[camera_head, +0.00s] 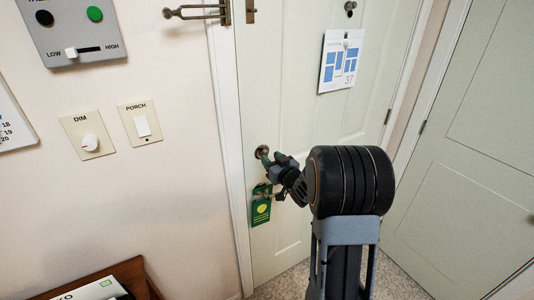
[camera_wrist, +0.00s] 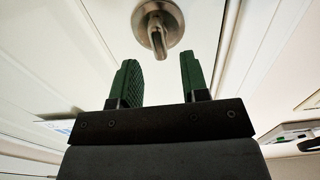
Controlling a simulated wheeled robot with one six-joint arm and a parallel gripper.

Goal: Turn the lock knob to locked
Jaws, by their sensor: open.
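The lock knob (camera_head: 262,150) is a round metal plate with a small turn piece on the pale door (camera_head: 300,110), near its left edge. In the wrist view the lock knob (camera_wrist: 158,24) shows at the top centre, with its turn piece pointing down in the picture. My gripper (camera_head: 271,158) is right at the knob in the head view and partly covers it. In the wrist view my gripper (camera_wrist: 158,62) is open, with its two green fingers apart. The knob lies beyond the fingertips, roughly centred on the gap, and nothing is held.
A green hanger tag (camera_head: 261,206) hangs below the knob, close to my gripper. A swing-bar latch (camera_head: 196,12) is at the top. A dimmer (camera_head: 88,136) and porch switch (camera_head: 141,124) are on the left wall. A calendar sheet (camera_head: 341,62) hangs on the door.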

